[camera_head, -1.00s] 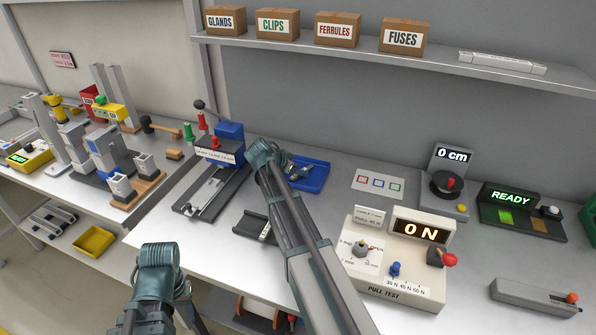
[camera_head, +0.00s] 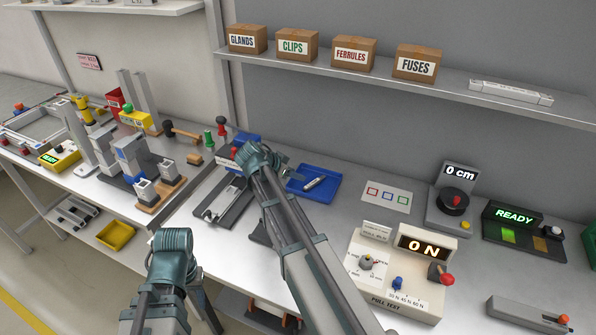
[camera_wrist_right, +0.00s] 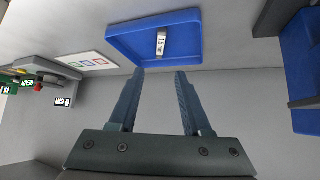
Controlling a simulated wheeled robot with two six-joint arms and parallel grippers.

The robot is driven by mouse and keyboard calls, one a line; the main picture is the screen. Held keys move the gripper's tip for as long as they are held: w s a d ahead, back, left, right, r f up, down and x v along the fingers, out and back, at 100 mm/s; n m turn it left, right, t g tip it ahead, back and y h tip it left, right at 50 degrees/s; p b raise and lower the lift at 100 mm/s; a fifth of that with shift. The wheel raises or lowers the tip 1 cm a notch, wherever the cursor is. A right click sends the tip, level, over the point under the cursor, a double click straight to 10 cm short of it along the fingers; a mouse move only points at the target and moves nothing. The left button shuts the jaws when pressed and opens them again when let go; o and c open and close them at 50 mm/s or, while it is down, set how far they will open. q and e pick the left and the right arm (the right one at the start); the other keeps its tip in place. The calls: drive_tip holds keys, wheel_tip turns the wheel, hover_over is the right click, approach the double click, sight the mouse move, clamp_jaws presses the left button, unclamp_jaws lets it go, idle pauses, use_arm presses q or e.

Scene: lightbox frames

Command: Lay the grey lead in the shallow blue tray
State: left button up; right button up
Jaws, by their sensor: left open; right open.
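The grey lead (camera_head: 314,183) lies in the shallow blue tray (camera_head: 325,197), on the bench right of centre. In the right wrist view the lead (camera_wrist_right: 161,44) is a short piece with a white printed label, inside the tray (camera_wrist_right: 120,44). It lies apart from my fingers. My right gripper (camera_wrist_right: 153,75) is open and empty, its tips just outside the tray's near edge. In the head view my right wrist mostly hides this gripper. My left arm (camera_head: 172,245) is low at the left, away from the tray; its fingers are hidden.
A pull tester (camera_head: 398,270) stands right of my right arm. A card with coloured squares (camera_head: 387,195) lies right of the tray. A blue-headed press (camera_head: 240,150) stands left of it. A shelf with labelled boxes (camera_head: 416,61) runs above. Bare bench lies around the card.

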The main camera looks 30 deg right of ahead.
drive_tip(key=s+a+f+n+y, duration=0.1)
drive_tip(key=s+a+n, duration=0.1)
drive_tip(key=a, duration=0.3)
drive_tip(key=s+a+f+n+y, duration=0.1)
drive_tip(key=s+a+n, duration=0.2)
drive_tip(key=s+a, duration=0.2)
drive_tip(key=s+a+f+n+y, duration=0.1)
drive_tip(key=s+a+f+n, duration=0.1)
drive_tip(key=s+a+n, duration=0.1)
drive_tip(key=shift+s+a+f+g+y, duration=0.1)
drive_tip(key=shift+s+a+g+y, duration=0.15)
drive_tip(key=shift+a, duration=0.25)
drive_tip(key=shift+s+a+g+y, duration=0.15)
drive_tip(key=shift+s+a, duration=0.15)
drive_tip(key=shift+a, duration=0.2)
drive_tip(key=s+a+n+y, duration=0.1)
drive_tip(key=s+a+n, duration=0.2)
drive_tip(key=s+a, duration=0.1)
drive_tip(key=s+a+f+n+g+y, duration=0.1)
drive_tip(key=s+a+n, duration=0.2)
drive_tip(key=s+a, duration=0.1)
drive_tip(key=s+a+f+n+g+y, duration=0.1)
drive_tip(key=s+a+n, duration=0.3)
drive_tip(key=s, duration=0.2)
drive_tip(key=shift+a+y, duration=0.3)
drive_tip(key=shift+a, duration=0.05)
